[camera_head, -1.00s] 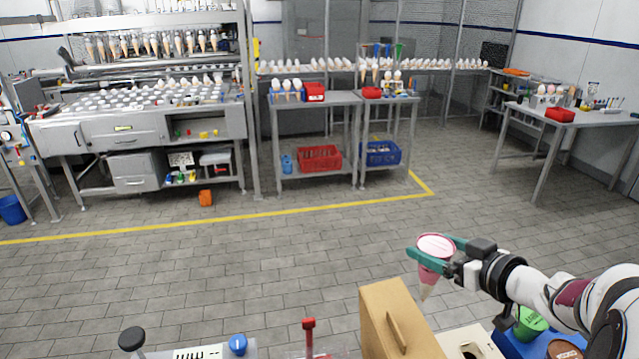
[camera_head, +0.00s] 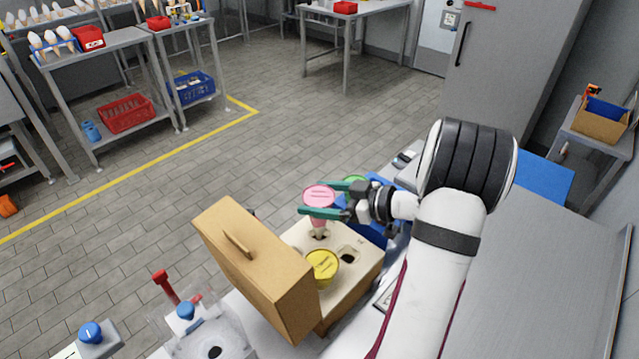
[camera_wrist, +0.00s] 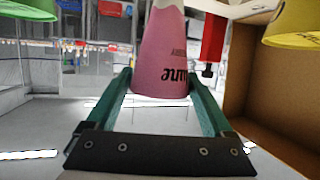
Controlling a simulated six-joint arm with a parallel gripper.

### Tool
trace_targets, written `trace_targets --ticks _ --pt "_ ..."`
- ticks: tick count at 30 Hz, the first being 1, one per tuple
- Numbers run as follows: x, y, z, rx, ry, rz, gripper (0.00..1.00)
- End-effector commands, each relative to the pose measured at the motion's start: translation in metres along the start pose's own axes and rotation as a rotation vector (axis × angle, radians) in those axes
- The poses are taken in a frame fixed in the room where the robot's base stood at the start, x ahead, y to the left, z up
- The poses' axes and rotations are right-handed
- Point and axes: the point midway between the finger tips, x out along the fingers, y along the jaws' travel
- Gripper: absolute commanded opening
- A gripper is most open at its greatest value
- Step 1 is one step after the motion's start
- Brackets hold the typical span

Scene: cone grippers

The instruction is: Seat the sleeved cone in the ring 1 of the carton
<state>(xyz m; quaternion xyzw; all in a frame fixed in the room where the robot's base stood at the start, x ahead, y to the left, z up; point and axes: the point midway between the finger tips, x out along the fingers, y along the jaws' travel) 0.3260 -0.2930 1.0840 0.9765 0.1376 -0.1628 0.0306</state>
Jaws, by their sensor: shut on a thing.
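My gripper (camera_head: 322,199) is shut on the pink sleeved cone (camera_head: 319,190), with one green finger on each side. The cone has a pale pink round top and is roughly upright, above the carton. The carton (camera_head: 295,232) has a cream top with dark holes. One hole (camera_head: 348,256) is empty. Another hole lies just under the held cone, partly covered by it. A yellow cone (camera_head: 322,264) stands in the carton. I cannot read the ring numbers.
The carton's brown lid (camera_head: 262,275) stands raised along its left side. A green cone top (camera_head: 353,181) and a blue bin (camera_head: 372,235) are close behind my gripper. A clear fixture with a blue knob (camera_head: 186,311) and a red-handled post (camera_head: 164,285) stand left of the carton.

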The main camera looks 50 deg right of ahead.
Motion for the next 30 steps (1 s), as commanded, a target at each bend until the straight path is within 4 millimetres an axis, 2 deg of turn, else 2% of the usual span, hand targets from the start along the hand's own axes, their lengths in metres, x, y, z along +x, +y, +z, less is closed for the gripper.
trace_targets --ticks 6,30 --pt "0.004 0.000 0.012 0.000 0.000 0.000 0.27" --pt "0.008 0.000 0.024 -0.001 0.000 -0.001 0.27"
